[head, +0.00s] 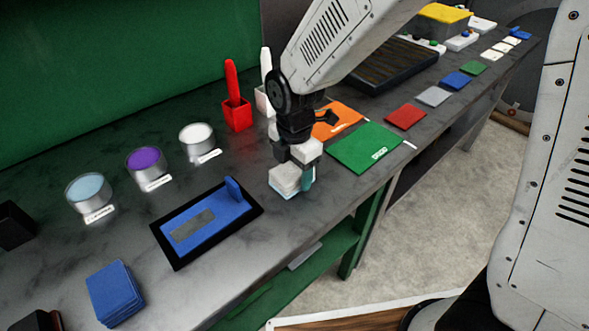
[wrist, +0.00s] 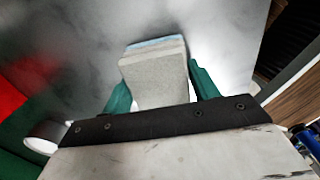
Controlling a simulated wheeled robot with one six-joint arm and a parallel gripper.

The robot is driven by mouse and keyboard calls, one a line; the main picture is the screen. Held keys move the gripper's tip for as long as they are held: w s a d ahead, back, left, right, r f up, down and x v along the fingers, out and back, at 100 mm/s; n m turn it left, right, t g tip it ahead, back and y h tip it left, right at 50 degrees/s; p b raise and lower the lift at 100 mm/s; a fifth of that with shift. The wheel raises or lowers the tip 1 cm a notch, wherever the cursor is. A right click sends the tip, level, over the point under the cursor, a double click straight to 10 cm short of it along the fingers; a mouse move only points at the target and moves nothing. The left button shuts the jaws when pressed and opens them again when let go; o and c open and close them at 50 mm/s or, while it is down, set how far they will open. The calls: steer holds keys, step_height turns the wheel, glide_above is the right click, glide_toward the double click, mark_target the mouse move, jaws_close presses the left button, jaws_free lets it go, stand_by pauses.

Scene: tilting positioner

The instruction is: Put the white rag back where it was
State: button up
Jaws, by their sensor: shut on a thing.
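The white rag (head: 285,177) looks like a thick folded pad with a pale blue layer along its lower edge. My gripper (head: 296,176) is shut on it near the front edge of the dark grey bench, left of the green mat. In the wrist view the rag (wrist: 155,78) shows as a pale grey-white block between the two teal fingers of my gripper (wrist: 160,82). The pale blue layer shows at its far end. I cannot tell whether the rag touches the bench or hangs just above it.
Left of my gripper is a blue fixture in a black tray (head: 257,211). Blue pads (head: 115,293) lie nearer. Behind stand round tins with light blue (head: 90,188), purple (head: 146,158) and white (head: 197,132) contents, and a red holder (head: 237,115). A green mat (head: 365,148) lies right.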

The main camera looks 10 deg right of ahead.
mark_target(294, 168)
steer(key=shift+f, duration=0.1)
steer(key=o, duration=0.9)
steer(key=shift+o, duration=0.2)
step_height(294, 168, up, 12)
steer(key=s+d+r+m, duration=0.6)
steer(key=s+d+m, duration=0.2)
steer(key=d+m, duration=0.45)
steer(key=s+d+m+t, duration=0.1)
steer(key=s+d+m, duration=0.6)
steer(key=s+m, duration=0.5)
steer(key=shift+d+r, duration=0.15)
steer(key=shift+d, duration=0.25)
steer(key=shift+w, duration=0.1)
